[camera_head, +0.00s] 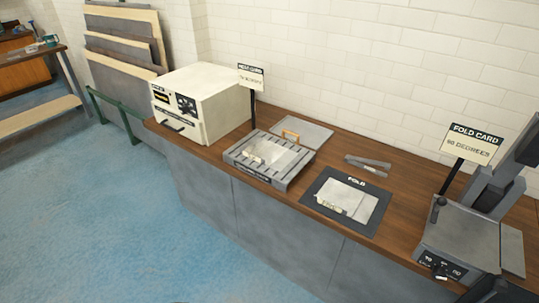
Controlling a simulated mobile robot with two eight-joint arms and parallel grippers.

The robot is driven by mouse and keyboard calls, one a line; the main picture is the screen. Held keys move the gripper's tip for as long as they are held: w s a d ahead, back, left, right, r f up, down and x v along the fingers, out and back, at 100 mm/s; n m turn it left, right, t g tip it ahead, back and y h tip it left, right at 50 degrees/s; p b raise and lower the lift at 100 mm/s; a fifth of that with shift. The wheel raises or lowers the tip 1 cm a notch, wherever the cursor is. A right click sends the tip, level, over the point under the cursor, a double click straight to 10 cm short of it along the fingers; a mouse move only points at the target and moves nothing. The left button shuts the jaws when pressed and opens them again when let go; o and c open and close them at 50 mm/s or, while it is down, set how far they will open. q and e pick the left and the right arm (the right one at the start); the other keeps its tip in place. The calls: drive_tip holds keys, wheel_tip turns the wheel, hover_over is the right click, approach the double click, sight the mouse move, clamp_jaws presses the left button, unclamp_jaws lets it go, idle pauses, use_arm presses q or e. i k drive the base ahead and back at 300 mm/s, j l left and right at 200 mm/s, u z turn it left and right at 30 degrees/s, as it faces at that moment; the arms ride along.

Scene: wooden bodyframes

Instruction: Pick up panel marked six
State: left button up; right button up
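A thin light-grey panel (284,158) lies on a grey slotted tray on the wooden counter, with a small pale tag on it. Another light-grey panel (354,199) lies on a dark mat (322,193) lettered FOLD, also with a small pale tag. The tag markings are too small to read, so I cannot tell which panel is marked six. No gripper is seen touching either panel. My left gripper is not in view. A dark shape is cut off at the bottom right edge; I cannot tell whether it is my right gripper.
A cream box machine (205,104) stands at the counter's left end. A grey folding machine (457,237) stands at the right, beside a FOLD CARD sign (472,144). A grey tool (368,163) lies behind the mat. Large boards lean at the back left. Blue floor is open in front.

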sight(265, 153)
drive_tip(key=i+j+z, duration=0.1)
drive_tip(key=z, duration=1.2)
drive_tip(key=j+z, duration=0.35)
drive_tip(key=i+j+z, duration=0.1)
drive_tip(key=j+z, duration=0.7)
drive_tip(key=j, duration=0.2)
drive_tip(key=k+j+z, duration=0.15)
drive_tip(key=j, duration=0.15)
drive_tip(key=k+j+z, duration=0.15)
drive_tip(key=j, duration=0.2)
drive_tip(key=k+j, duration=0.1)
drive_tip(key=j, duration=0.25)
drive_tip(key=k+j, duration=0.1)
drive_tip(key=j, duration=0.6)
drive_tip(key=k+j+z, duration=0.1)
drive_tip(key=j, duration=0.25)
drive_tip(key=k, duration=0.05)
